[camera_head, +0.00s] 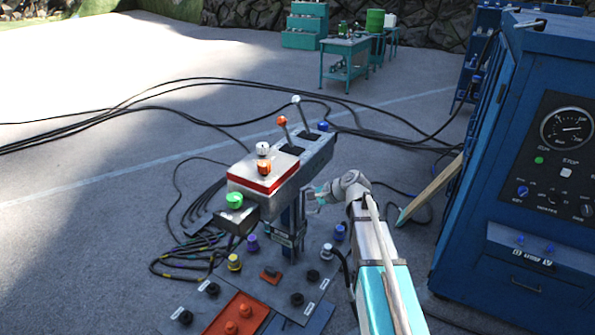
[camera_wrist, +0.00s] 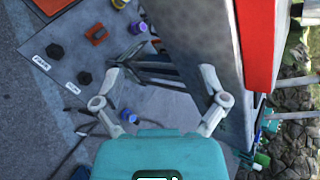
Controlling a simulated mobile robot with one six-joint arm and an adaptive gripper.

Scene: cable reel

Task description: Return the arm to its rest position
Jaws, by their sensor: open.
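My arm reaches up from the bottom of the head view, with a white and teal forearm. My gripper (camera_head: 318,195) is beside the right side of the control pedestal (camera_head: 290,175), close to its post. In the wrist view my gripper (camera_wrist: 160,75) has its two fingers spread apart with nothing between them. The grey side of the pedestal (camera_wrist: 205,40) stands close to the right finger, with its red edge further right. I cannot tell whether a finger touches it.
A blue cabinet (camera_head: 525,180) with a gauge stands to the right. A floor panel (camera_head: 290,290) with several knobs lies below the pedestal. A green-ended plank (camera_head: 430,190) leans on the cabinet. Black cables (camera_head: 130,100) cross the floor. Open floor lies left.

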